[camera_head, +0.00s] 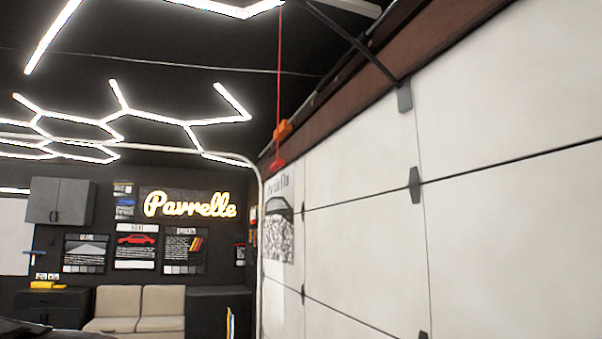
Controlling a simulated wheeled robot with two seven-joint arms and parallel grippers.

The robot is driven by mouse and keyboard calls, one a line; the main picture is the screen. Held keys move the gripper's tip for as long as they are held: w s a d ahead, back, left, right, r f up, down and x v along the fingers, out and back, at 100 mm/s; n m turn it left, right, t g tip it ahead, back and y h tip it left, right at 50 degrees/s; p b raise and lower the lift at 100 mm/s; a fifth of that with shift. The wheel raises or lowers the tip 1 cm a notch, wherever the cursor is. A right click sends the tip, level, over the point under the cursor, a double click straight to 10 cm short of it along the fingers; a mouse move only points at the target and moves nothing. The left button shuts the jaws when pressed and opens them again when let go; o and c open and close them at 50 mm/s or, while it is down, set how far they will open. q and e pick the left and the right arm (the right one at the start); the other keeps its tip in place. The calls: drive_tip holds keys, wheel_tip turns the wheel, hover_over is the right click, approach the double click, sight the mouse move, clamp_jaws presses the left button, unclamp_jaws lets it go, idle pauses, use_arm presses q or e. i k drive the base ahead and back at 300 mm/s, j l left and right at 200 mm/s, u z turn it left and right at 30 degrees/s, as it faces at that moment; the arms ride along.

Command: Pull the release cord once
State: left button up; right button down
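A thin red release cord (279,85) hangs straight down from the ceiling area in front of the garage door's upper left part. A red handle (277,164) is at its lower end. The cord's upper end runs up to the top edge of the view. Neither of my grippers is in view, and nothing touches the cord.
A white panelled garage door (500,230) fills the right side, with a dark arm (360,48) attached near its top. A white rail (259,200) curves down beside it. A beige sofa (140,305), a grey cabinet (60,201) and lit ceiling strips (150,114) are farther left.

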sight(280, 163)
drive_tip(key=i+j+z, duration=0.15)
drive_tip(key=i, duration=0.35)
drive_tip(key=i+j+z, duration=0.2)
drive_tip(key=i+j, duration=0.15)
drive_tip(key=i, duration=0.15)
